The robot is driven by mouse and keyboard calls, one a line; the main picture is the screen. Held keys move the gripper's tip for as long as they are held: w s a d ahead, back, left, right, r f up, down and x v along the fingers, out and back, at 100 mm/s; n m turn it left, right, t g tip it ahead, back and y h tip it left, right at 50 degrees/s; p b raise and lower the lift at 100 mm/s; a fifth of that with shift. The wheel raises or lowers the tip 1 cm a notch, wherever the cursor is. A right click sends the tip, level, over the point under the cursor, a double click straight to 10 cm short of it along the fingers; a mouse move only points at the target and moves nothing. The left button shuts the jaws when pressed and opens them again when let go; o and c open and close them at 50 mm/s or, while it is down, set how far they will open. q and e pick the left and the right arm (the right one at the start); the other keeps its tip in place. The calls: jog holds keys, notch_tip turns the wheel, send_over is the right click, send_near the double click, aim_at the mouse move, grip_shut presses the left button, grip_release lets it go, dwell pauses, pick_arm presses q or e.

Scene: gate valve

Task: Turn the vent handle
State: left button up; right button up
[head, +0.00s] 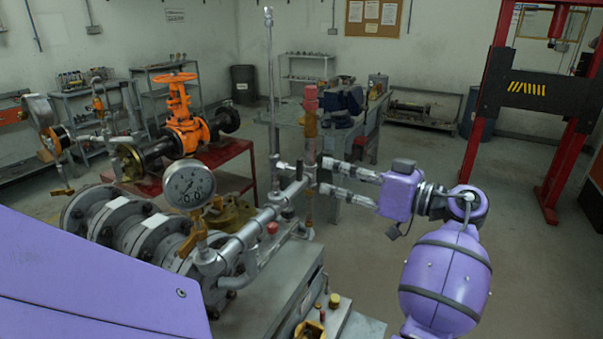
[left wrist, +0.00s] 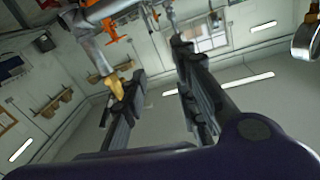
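In the head view a yellow handle (head: 190,242) hangs below the round pressure gauge (head: 190,185). I cannot tell for sure which handle is the vent one. My right gripper is not in view.
A grey pipe assembly with large flanges (head: 120,225) stands on a metal bench (head: 265,285). Behind it are an orange valve (head: 180,115) on a red table (head: 235,165) and a grey workbench (head: 345,140). A red press frame (head: 480,130) stands at right. Floor between is open.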

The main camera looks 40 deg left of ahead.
aim_at(302, 171)
pick_arm(q)
jog(key=s+a, duration=0.1)
jog(key=a, duration=0.1)
jog(key=s+a+n+g+p, duration=0.1)
jog(key=s+a, duration=0.1)
jog(key=s+a+n+g+p, duration=0.1)
jog(key=shift+s+a+r, duration=0.2)
jog(key=shift+a+r, duration=0.2)
jog(key=shift+s+a+f+p, duration=0.2)
jog(key=shift+a+p, duration=0.1)
jog(key=shift+a, duration=0.3)
grip_shut()
